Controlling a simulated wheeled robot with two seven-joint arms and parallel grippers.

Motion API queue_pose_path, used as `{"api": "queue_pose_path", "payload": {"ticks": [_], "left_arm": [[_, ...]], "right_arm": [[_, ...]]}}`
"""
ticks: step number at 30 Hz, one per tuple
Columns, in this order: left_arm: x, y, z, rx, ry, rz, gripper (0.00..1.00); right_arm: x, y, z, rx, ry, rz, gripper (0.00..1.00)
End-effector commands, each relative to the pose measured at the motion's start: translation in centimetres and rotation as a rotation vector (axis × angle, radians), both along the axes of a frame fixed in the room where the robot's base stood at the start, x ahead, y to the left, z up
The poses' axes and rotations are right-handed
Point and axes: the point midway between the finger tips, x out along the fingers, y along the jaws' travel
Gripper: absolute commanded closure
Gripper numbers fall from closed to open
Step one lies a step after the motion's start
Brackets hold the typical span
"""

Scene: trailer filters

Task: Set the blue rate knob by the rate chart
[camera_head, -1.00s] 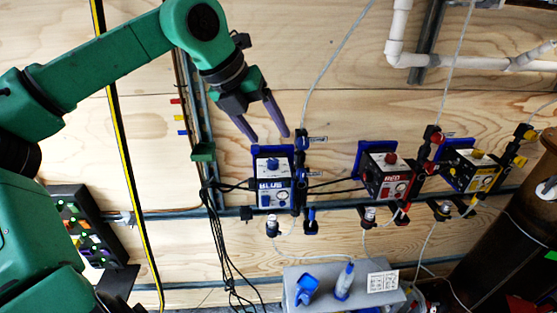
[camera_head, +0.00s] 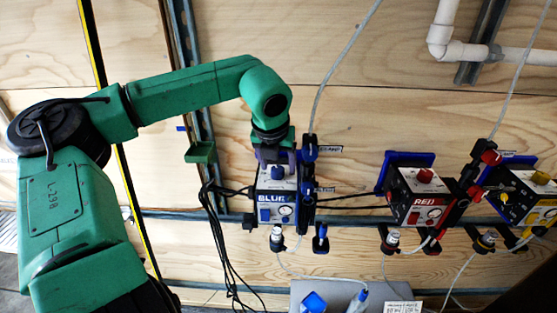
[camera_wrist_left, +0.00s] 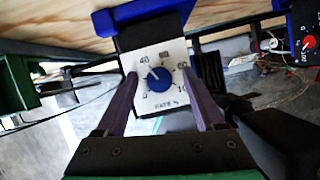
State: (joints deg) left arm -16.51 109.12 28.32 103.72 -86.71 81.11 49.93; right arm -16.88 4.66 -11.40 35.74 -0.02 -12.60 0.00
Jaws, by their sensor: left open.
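The blue rate knob (camera_wrist_left: 159,79) sits on a white dial plate (camera_wrist_left: 148,53) marked with numbers and "RATE %". Its white pointer line points up and left, near the 40 mark. My left gripper (camera_wrist_left: 159,90) is open, with one purple finger on each side of the knob and a gap to it on both sides. In the head view, my left gripper (camera_head: 276,158) is over the top of the box labelled BLUE (camera_head: 272,205), and the knob shows as a blue spot (camera_head: 278,174) under it. The rate chart may be the white printed card (camera_head: 404,308) at the bottom edge; its text is unreadable.
The RED box (camera_head: 420,205) and a yellow box (camera_head: 528,200) are mounted to the right. A green holder (camera_head: 200,152) is on the rail at left. Black cables hang left of the BLUE box. A grey box (camera_head: 335,289) is below.

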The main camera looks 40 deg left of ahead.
Motion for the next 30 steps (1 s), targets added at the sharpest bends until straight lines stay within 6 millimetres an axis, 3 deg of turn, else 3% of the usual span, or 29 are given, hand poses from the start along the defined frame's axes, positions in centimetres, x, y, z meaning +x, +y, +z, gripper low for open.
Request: {"api": "queue_pose_path", "payload": {"ticks": [4, 9, 10, 15, 30], "left_arm": [[0.3, 0.1, -0.8, 0.000, 0.000, 0.000, 0.29], [0.3, 0.2, -0.9, 0.000, -0.001, 0.000, 0.29], [0.3, 0.1, -0.9, 0.000, -0.001, 0.000, 0.33], [0.3, 0.1, -0.9, -0.001, 0.000, 0.000, 0.98], [0.3, 0.2, -1.0, -0.002, -0.005, -0.086, 1.00]], "right_arm": [[0.7, 0.1, 0.3, 0.002, -0.011, 0.000, 0.50], [-0.3, 0.2, 0.2, 0.002, 0.004, -0.001, 0.50], [-0.5, 0.2, 0.2, 0.002, 0.008, -0.001, 0.50], [-0.9, 0.2, 0.1, 0.002, 0.015, -0.001, 0.50], [-0.7, 0.2, -0.8, 0.003, 0.011, 0.000, 0.50]]}}
